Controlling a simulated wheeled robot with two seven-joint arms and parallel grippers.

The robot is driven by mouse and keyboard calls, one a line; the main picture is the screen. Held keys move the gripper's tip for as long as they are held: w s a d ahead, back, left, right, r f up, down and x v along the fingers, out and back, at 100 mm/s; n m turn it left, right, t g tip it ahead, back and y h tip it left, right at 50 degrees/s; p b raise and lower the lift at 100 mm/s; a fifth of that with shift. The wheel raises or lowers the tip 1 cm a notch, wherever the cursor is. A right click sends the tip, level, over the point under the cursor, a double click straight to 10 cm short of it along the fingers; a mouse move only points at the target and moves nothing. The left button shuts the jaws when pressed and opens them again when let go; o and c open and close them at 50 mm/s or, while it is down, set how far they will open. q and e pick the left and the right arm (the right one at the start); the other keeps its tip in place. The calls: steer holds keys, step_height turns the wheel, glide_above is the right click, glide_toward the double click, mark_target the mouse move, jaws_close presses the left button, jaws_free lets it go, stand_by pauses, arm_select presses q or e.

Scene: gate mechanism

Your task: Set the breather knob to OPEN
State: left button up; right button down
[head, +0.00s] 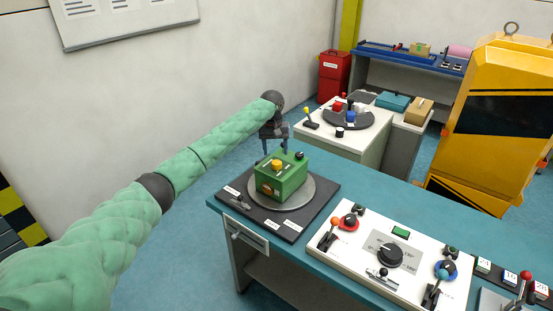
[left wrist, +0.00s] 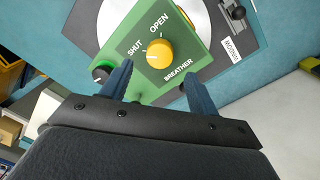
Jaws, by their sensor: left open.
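The green box (head: 280,180) sits on a round grey plate on the bench. On its top is the yellow breather knob (head: 276,163), large in the left wrist view (left wrist: 160,53). The labels SHUT and OPEN are printed beside it, and BREATHER below. A pale mark on the knob's left side appears to face SHUT. My left gripper (head: 276,146) is above the box, fingers pointing down. In the left wrist view its open fingers (left wrist: 158,72) are spread to either side of the knob's lower part, apparently without touching it. My right gripper is out of view.
A black knob (head: 300,155) stands on the box near the yellow one. A small black lever (head: 240,201) is on the dark base plate (head: 290,231). A white control panel (head: 350,270) with levers and a dial lies to the right.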

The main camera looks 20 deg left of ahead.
mark_target(276, 162)
arm_select(q)
steer(key=f+p, duration=0.2)
steer(key=f, duration=0.2)
steer(key=shift+d+f, duration=0.1)
steer(key=shift+d, duration=0.1)
steer(key=shift+f, duration=0.75)
steer(key=c, duration=1)
